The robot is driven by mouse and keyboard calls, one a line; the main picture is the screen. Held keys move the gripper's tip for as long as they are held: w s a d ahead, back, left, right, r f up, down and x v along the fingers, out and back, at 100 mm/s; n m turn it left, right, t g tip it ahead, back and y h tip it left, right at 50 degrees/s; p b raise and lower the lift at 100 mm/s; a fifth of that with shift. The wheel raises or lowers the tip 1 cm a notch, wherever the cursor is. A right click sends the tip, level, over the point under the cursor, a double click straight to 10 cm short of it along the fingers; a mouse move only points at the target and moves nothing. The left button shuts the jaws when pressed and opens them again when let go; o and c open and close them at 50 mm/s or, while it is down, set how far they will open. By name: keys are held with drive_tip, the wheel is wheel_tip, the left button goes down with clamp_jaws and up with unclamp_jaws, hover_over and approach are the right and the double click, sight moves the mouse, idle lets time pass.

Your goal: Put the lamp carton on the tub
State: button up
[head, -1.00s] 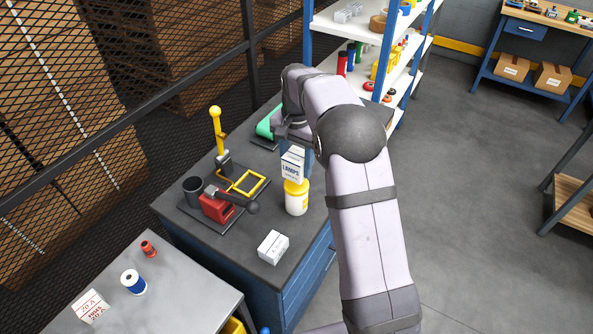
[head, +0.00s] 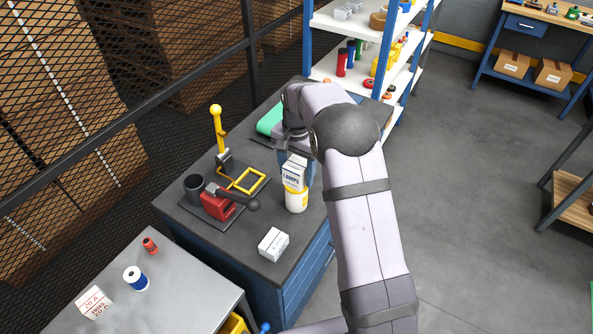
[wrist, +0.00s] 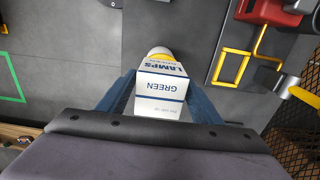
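The lamp carton (head: 292,174) is a white box with blue print. In the wrist view the lamp carton (wrist: 161,85) sits between the two blue fingers of my gripper (wrist: 160,92), which is shut on its sides. The tub (head: 297,203) is white with a yellow lid and a yellow label, upright on the dark bench top. The carton is upright over the tub, its lower edge overlapping the yellow lid. I cannot tell whether the two touch. In the wrist view the tub (wrist: 159,53) is mostly hidden behind the carton.
A white box (head: 273,244) lies on the bench in front of the tub. A red device (head: 217,206) with a dark lever, a yellow frame (head: 249,181) and a yellow-handled tool (head: 217,130) stand left. A shelf rack (head: 345,35) stands behind. A grey table (head: 170,300) is at lower left.

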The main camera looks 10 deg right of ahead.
sight(297, 164)
drive_tip(key=shift+r, duration=0.1)
wheel_tip(297, 164, up, 12)
drive_tip(key=b, duration=0.2)
drive_tip(key=shift+r+b, duration=0.1)
drive_tip(key=shift+b, duration=0.2)
idle(0.4)
drive_tip(key=shift+s, duration=0.1)
drive_tip(key=s+f+n, duration=0.3)
drive_tip(key=s+f, duration=0.1)
drive_tip(key=s, duration=0.5)
drive_tip(key=s+f+n, duration=0.3)
drive_tip(key=s+f, duration=0.1)
drive_tip(key=s, duration=0.6)
drive_tip(key=s+f+n, duration=0.3)
drive_tip(key=s+f, duration=0.1)
drive_tip(key=s, duration=0.6)
drive_tip(key=shift+a, duration=0.35)
